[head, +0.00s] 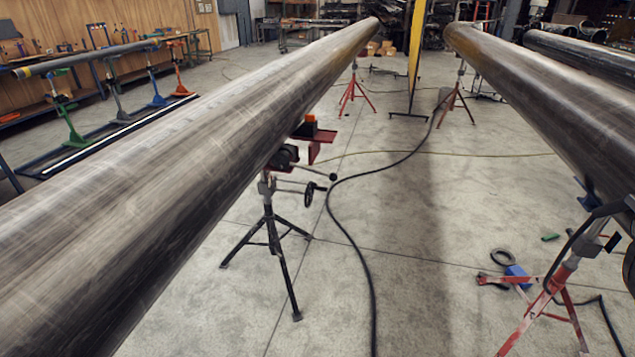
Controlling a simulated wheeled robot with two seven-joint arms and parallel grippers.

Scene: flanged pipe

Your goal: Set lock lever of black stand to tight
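The black stand (273,240) stands on splayed tripod legs under the long steel pipe (190,150) that crosses the left half of the head view. Thin rods stick out to the right from its upper part. One rod ends in a dark ball knob (333,177), and a dark handwheel (311,194) sits just below. Which rod is the lock lever, and whether it is tight, I cannot tell at this size. The pipe hides the stand's top. Neither of my grippers shows in the head view.
A red stand (563,285) with cables is at the lower right, under a second pipe (560,95). A black cable (345,240) runs along the floor right of the black stand. A blue object (517,275) and a dark ring (502,257) lie nearby. The middle floor is mostly open.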

